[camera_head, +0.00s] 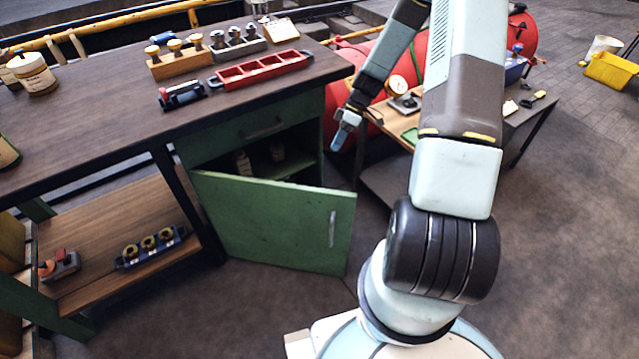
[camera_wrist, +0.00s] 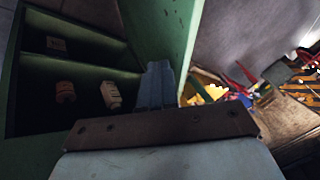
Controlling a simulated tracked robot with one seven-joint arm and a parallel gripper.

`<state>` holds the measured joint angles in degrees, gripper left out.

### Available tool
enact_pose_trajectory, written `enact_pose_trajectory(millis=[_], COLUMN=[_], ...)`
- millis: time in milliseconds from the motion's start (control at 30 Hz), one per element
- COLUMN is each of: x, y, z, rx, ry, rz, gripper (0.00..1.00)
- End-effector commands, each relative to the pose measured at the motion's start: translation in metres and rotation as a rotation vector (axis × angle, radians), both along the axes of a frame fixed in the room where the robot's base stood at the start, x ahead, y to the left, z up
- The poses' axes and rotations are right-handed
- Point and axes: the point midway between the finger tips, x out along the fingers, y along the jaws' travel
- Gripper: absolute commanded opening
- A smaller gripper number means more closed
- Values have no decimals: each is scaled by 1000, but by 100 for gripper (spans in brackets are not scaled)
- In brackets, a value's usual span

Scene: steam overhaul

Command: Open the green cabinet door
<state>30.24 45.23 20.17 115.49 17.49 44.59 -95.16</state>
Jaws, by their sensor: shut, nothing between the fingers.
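The green cabinet door (camera_head: 270,220) stands partly open under the workbench. It is hinged at its left side and swung out toward me, with its pale bar handle (camera_head: 332,229) on the outer face near the free edge. Behind it the cabinet interior (camera_head: 285,160) shows dark, with small containers inside. My gripper (camera_head: 345,130) is shut and empty, near the cabinet's right front corner and above the door's free edge in the picture. In the wrist view my shut fingers (camera_wrist: 157,84) lie between the open interior (camera_wrist: 75,85) and the green door panel (camera_wrist: 163,30). Contact with the door cannot be told.
A green drawer front (camera_head: 250,135) sits above the opening. The bench top (camera_head: 120,110) holds a red tray (camera_head: 260,71), wooden and grey blocks and jars. A small table (camera_head: 405,125) and a red tank (camera_head: 440,60) stand to the right. The floor (camera_head: 560,220) at right is clear.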

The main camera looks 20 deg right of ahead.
Motion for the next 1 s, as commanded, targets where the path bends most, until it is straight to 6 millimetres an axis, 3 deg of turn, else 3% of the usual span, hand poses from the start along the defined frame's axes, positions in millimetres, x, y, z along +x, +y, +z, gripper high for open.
enact_pose_trajectory(millis=[100,367,900,1000], x=[0,-2,-25,-38], y=[1,8,58,64], z=[-17,-33,-105,-104], rx=[37,58,57,56], ry=[-3,-8,-5,-6], rz=[16,28,28,28], gripper=[0,0,0,0])
